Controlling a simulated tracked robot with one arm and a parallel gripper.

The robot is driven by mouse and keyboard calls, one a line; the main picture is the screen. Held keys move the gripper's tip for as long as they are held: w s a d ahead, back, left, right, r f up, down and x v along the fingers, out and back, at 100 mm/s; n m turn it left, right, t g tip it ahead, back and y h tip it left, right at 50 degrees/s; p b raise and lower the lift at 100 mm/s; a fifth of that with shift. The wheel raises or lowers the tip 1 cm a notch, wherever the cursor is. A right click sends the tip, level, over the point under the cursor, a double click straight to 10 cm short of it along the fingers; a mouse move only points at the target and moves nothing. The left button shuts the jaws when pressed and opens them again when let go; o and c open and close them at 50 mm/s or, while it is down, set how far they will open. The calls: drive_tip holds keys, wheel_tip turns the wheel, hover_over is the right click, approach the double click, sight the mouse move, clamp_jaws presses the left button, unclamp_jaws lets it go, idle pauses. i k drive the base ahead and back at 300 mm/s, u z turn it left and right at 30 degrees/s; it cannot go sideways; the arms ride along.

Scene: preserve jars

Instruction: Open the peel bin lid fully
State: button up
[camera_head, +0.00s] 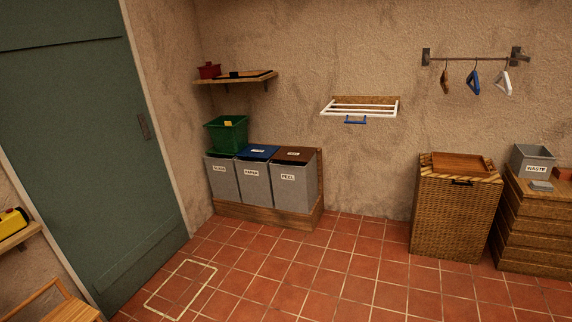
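The peel bin (294,188) is a grey bin labelled PEEL, the rightmost of three in a wooden stand against the back wall. Its brown lid (293,156) lies shut on top, with a small label on it. The paper bin (255,182), with a blue lid (258,152), stands directly left of it. A third grey bin (222,180) stands at the left end, its label hard to read. A green crate (227,134) sits on top of that third bin. My gripper is not in view.
Red tiled floor (330,270) lies open before the bins, with a pale marked rectangle (181,289) at left. A wicker hamper (455,215) and wooden drawers (540,230) stand right. A wall shelf (236,80) hangs above the bins; a green door (80,150) is left.

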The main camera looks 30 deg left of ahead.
sight(286, 153)
drive_tip(key=u, duration=0.3)
drive_tip(key=i, duration=0.45)
drive_tip(key=u, duration=0.9)
drive_tip(key=i, duration=2.95)
drive_tip(key=z, duration=1.05)
drive_tip(key=i, duration=0.75)
drive_tip(key=z, duration=0.45)
drive_tip(key=k, duration=0.85)
drive_tip(key=z, duration=0.2)
drive_tip(key=i, duration=0.8)
drive_tip(key=u, duration=0.05)
